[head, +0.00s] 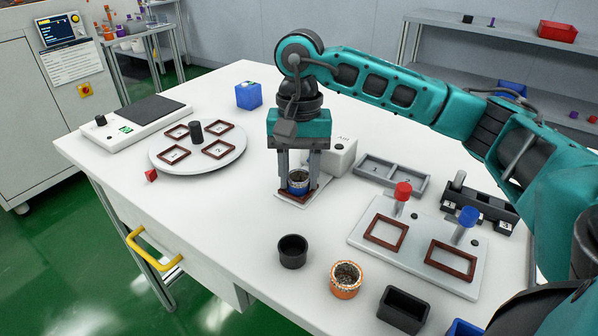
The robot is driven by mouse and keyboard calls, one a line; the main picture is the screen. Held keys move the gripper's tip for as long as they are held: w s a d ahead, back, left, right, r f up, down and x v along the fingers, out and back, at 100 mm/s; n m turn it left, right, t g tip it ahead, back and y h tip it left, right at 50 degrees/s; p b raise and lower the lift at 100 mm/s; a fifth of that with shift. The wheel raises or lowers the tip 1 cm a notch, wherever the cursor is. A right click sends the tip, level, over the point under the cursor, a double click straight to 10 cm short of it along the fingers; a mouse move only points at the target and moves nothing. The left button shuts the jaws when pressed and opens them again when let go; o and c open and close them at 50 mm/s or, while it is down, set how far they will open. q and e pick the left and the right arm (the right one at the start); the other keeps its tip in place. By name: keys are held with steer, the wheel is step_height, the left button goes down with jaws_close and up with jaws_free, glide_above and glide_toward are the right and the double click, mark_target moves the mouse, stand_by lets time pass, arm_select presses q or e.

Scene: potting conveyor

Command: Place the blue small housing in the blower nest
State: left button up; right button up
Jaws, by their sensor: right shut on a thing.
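The blower nest, a brown frame on a pale plate (282,194), is directly below and around the housing's base, in front of a white box (339,156) with a dark knob. The fingers hide part of the housing and nest; I cannot tell whether the housing touches the plate. My left gripper is not in view.
A black cup (293,251), an orange cup (345,280) and a black square container (404,310) stand in front. A plate with red and blue knobs (385,212) and a grey tray (391,176) are right. A turntable (197,164) is left; a blue cube (249,95) stands behind.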

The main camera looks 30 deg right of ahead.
steer(key=shift+s+a+f, duration=0.1)
steer(key=shift+s+f, duration=0.1)
steer(key=shift+f, duration=0.4)
steer(key=o, duration=1.2)
steer(key=shift+w, duration=0.1)
steer(key=shift+r, duration=0.4)
steer(key=r+p, duration=0.1)
steer(key=r, duration=0.3)
steer(key=w+r+p, duration=0.1)
steer(key=r, duration=0.4)
steer(key=r+p, duration=0.1)
steer(key=r, duration=0.3)
steer(key=shift+w+d+r, duration=0.15)
steer(key=shift+w+d, duration=0.1)
steer(key=shift+d, duration=0.1)
